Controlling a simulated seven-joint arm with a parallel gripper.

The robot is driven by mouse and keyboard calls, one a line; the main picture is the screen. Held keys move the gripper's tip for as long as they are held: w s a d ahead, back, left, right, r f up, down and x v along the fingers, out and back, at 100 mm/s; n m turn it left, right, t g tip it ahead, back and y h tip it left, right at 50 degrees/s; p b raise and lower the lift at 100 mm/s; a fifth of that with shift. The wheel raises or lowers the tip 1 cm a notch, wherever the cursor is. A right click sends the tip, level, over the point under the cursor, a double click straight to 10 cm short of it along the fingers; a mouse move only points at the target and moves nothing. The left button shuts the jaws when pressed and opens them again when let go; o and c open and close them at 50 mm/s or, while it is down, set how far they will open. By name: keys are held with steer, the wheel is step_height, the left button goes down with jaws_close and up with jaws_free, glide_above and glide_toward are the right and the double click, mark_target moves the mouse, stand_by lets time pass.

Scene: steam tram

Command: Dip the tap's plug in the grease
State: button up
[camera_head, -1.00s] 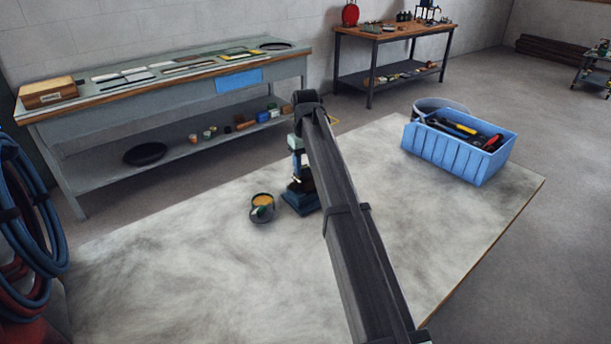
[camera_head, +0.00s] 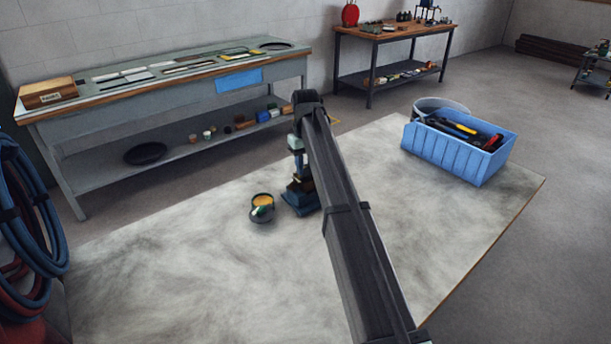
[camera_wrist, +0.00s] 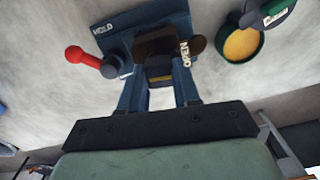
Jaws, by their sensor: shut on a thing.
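My gripper (camera_wrist: 159,80) points down at a blue stand in the wrist view. Its fingers are shut on a dark piece, which I take to be the tap's plug (camera_wrist: 158,72). A brown bar marked OPEN (camera_wrist: 165,42) lies just beyond the fingertips. The blue stand (camera_wrist: 146,28) has a red-knobbed lever (camera_wrist: 83,58) at its left. The round grease tin (camera_wrist: 240,46), with yellow-orange grease, is to the right. In the head view the grease tin (camera_head: 262,210) stands left of the stand (camera_head: 302,205); my arm partly hides the gripper there.
A blue crate of tools (camera_head: 455,155) stands at the right of the pale work surface (camera_head: 170,275). A grey bench (camera_head: 130,95) is behind at the left, a wooden-topped bench (camera_head: 395,30) further back. The surface's front and left are clear.

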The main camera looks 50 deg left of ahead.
mark_target(306, 167)
steer(key=shift+r, duration=1.15)
steer(key=shift+r, duration=2.4)
